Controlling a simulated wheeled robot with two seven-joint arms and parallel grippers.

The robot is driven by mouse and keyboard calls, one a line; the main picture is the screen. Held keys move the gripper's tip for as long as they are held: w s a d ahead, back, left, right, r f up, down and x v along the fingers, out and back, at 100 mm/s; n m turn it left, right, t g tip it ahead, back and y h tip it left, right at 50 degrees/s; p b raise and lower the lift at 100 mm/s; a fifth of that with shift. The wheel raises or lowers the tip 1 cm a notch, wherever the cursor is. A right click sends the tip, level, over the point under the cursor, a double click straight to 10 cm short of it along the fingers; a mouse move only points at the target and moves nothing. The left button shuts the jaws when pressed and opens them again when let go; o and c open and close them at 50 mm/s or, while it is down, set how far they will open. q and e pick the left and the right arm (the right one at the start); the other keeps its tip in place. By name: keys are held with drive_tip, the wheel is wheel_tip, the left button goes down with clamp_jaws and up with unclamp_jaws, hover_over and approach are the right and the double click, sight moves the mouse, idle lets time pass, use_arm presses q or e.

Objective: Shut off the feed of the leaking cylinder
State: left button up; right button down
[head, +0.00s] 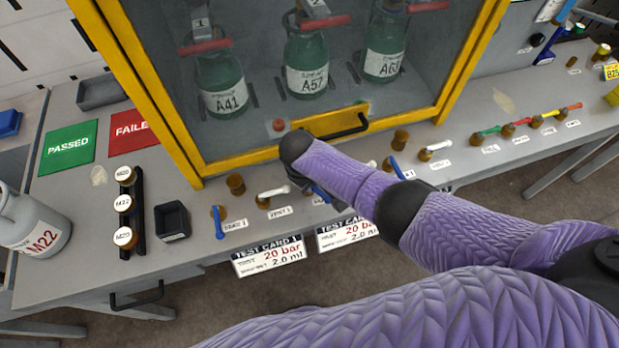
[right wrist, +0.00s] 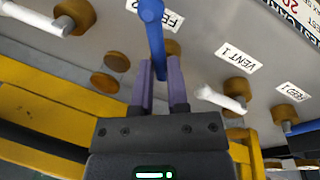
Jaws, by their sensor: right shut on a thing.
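Three green cylinders, A41 (head: 226,92), A57 (head: 306,72) and one at the right (head: 385,50) with a partly readable label, stand behind the cabinet's glass. No leak can be made out. Blue feed handles and white vent handles line the counter in front. My right gripper (right wrist: 160,85) is shut on the blue FEED 2 handle (right wrist: 152,30), which stands between its fingers in the right wrist view. In the head view my arm partly hides this handle (head: 319,194). The FEED 1 handle (head: 218,222) and VENT 1 handle (head: 273,192) are to its left. My left gripper is out of view.
The cabinet's yellow frame (head: 235,166) and black door handle (head: 345,131) are close behind my right gripper. Test cards (head: 268,257) hang on the counter's front edge. A grey M22 cylinder (head: 30,225), capped pieces in a rack (head: 139,215) and PASSED and FAILED mats are at left.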

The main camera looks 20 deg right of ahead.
drive_tip(key=n+p, duration=0.1)
drive_tip(key=n, duration=0.2)
drive_tip(key=shift+w+d+r, duration=0.1)
drive_tip(key=shift+w, duration=0.05)
drive_tip(key=n, duration=0.1)
drive_tip(key=n+y, duration=0.1)
drive_tip(key=n, duration=0.1)
drive_tip(key=shift+w+d+n+t, duration=0.2)
drive_tip(key=shift+n+t, duration=0.1)
drive_tip(key=shift+t, duration=0.1)
drive_tip(key=n, duration=0.3)
drive_tip(key=shift+w, duration=0.1)
drive_tip(key=shift+w+d+n+y, duration=0.1)
drive_tip(key=shift+n+y, duration=0.4)
drive_tip(key=shift+n, duration=0.6)
drive_tip(key=c, duration=0.6)
unclamp_jaws()
